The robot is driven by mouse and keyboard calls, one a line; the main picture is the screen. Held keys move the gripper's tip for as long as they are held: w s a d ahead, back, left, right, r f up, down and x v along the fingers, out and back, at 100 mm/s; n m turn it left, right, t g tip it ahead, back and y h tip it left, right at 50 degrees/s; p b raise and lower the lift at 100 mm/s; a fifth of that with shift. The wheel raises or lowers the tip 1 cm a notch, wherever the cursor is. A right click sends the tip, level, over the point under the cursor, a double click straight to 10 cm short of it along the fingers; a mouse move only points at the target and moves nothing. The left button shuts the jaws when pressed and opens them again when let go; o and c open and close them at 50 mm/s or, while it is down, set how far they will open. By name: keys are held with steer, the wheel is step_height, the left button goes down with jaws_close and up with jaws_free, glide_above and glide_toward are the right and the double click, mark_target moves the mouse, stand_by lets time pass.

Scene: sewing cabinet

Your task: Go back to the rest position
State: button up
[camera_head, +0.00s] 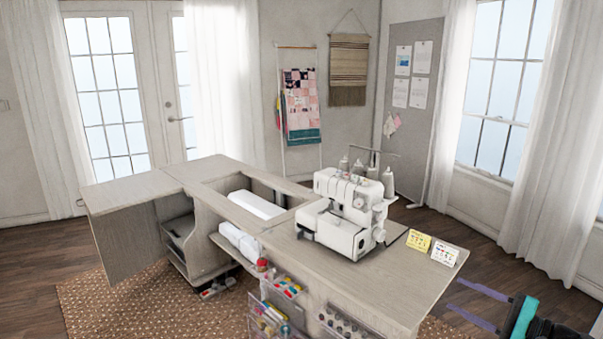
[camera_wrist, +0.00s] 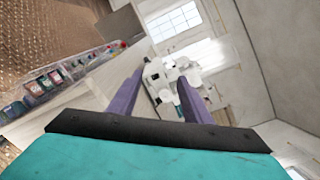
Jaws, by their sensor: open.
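My gripper (camera_head: 456,294) is at the lower right of the head view, off the right end of the sewing cabinet (camera_head: 385,285). Its two purple fingers are spread apart with nothing between them, and they touch nothing that I can see. In the wrist view the fingers (camera_wrist: 160,78) point toward the white sewing machine (camera_wrist: 158,75), which lies beyond them. In the head view the sewing machine (camera_head: 347,212) stands upright on the cabinet top.
A yellow card (camera_head: 419,241) and a white card (camera_head: 445,254) stand near the cabinet's right end. Clear holders with sewing supplies (camera_head: 270,318) hang on its front. A white roll (camera_head: 257,205) sits in the top opening. Wood floor (camera_head: 480,250) is bare at right.

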steer(key=w+a+f+n+g+y+p, duration=0.1)
steer(key=a+f+g, duration=0.2)
steer(key=a+f, duration=0.45)
steer(key=w+a+f+g+y, duration=0.15)
steer(key=a+f, duration=0.25)
steer(key=a, duration=0.7)
steer(key=s+a+f+n+g+h, duration=0.1)
steer(key=s+a+f+g, duration=0.35)
steer(key=a+f, duration=0.3)
steer(key=s+a+f+n+g+h, duration=0.1)
steer(key=s+a+f+n+g, duration=0.15)
steer(key=s+a+f, duration=0.4)
steer(key=s+a+f+n+g+h+p, duration=0.1)
steer(key=s+a+f+n+g+h, duration=0.15)
steer(key=s+f, duration=0.65)
steer(key=s+a+f+n+g+h+p, duration=0.15)
steer(key=s+f+g+h, duration=0.25)
steer(key=s+f, duration=0.6)
steer(key=s+d+f+n+h, duration=0.1)
steer(key=d+f+n+h, duration=0.5)
steer(key=d, duration=0.6)
step_height(320, 180, down, 2)
steer(key=shift+s+d+f+n+h+b, duration=0.1)
steer(key=shift+s+d+n+h+b, duration=0.25)
steer(key=shift+n, duration=0.3)
